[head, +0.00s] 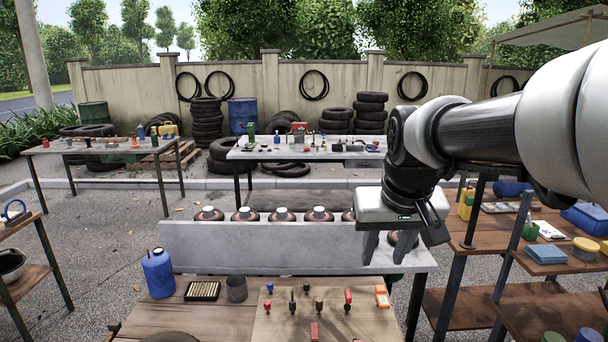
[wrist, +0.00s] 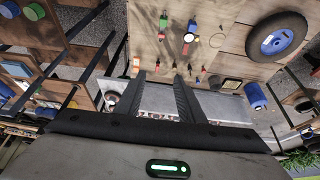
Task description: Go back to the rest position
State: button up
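My gripper (head: 391,247) hangs at the right of the head view, above the right end of a grey bench with a raised panel. Its two fingers point down and stand apart, with nothing seen between them. In the wrist view my gripper (wrist: 159,80) also shows two dark, parallel fingers with a clear gap. The fingers are above the near wooden table (head: 205,318) and the bench, not visibly touching anything. My arm reaches in from the right edge of the head view.
A blue jug (head: 159,273), a tray of brass pieces (head: 202,291) and a dark cup (head: 236,289) stand on the near table, beside a board (head: 330,323) with several small fittings. Wooden shelves (head: 465,305) stand at right. A wheel (wrist: 279,36) shows in the wrist view.

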jog(key=s+p, duration=0.3)
jog(key=s, duration=1.3)
jog(key=shift+s+t, duration=0.3)
jog(key=shift+t, duration=0.1)
jog(key=shift+r, duration=0.1)
